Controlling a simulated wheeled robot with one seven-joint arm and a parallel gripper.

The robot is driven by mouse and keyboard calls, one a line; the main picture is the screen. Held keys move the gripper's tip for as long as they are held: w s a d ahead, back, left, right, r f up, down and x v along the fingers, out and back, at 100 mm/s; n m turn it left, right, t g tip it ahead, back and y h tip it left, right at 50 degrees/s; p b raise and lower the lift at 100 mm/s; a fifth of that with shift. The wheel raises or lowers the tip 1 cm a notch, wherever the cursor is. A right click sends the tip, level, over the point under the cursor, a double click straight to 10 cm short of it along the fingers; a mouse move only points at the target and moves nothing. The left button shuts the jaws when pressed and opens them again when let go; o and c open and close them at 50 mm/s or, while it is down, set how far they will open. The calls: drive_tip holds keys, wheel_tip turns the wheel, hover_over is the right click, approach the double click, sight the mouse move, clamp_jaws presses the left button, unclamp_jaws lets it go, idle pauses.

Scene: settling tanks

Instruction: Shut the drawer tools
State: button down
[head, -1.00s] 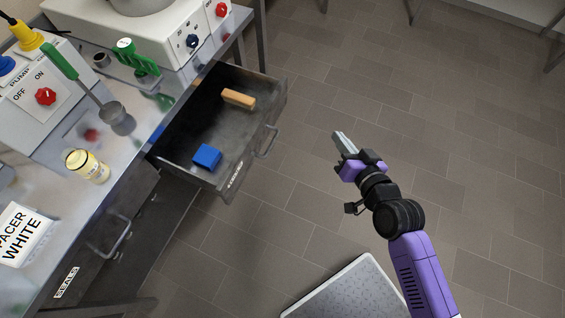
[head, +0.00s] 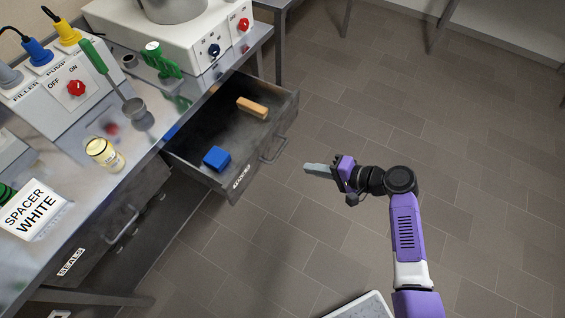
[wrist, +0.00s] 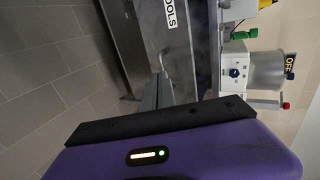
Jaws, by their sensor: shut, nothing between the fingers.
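The tools drawer (head: 262,182) is pulled out from under the bench in the head view. It holds a blue block (head: 216,158) and an orange-brown bar (head: 252,107). Its front has a bar handle (head: 275,150) and a label, which reads "TOOLS" in the wrist view, where the drawer front (wrist: 150,42) also shows. My gripper (head: 307,168) is shut and empty. It is in front of the drawer, to the right of the handle, with its fingers pointing left towards the drawer front. A gap of floor shows between fingertips and drawer in the head view.
A second, shut drawer labelled "SEALS" (head: 71,262) is at the lower left. The tiled floor (head: 480,180) at right is clear.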

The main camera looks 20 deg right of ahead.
drive_tip(key=x, duration=1.1)
drive_tip(key=shift+w+a+p, duration=0.2)
drive_tip(key=shift+w+p, duration=0.05)
drive_tip(key=shift+p, duration=0.15)
drive_tip(key=shift+w+a+f, duration=0.1)
drive_tip(key=shift+f, duration=0.1)
drive_tip(key=b, duration=1.5)
hover_over(220, 141)
drive_tip(key=shift+s+f, duration=0.15)
drive_tip(key=shift+s, duration=0.2)
drive_tip(key=shift+w+a+b, duration=0.1)
drive_tip(key=shift+w+b, duration=0.15)
drive_tip(key=shift+b, duration=0.05)
drive_tip(key=shift+w+a+r, duration=0.15)
drive_tip(key=shift+w+r, duration=0.05)
drive_tip(key=shift+r, duration=0.2)
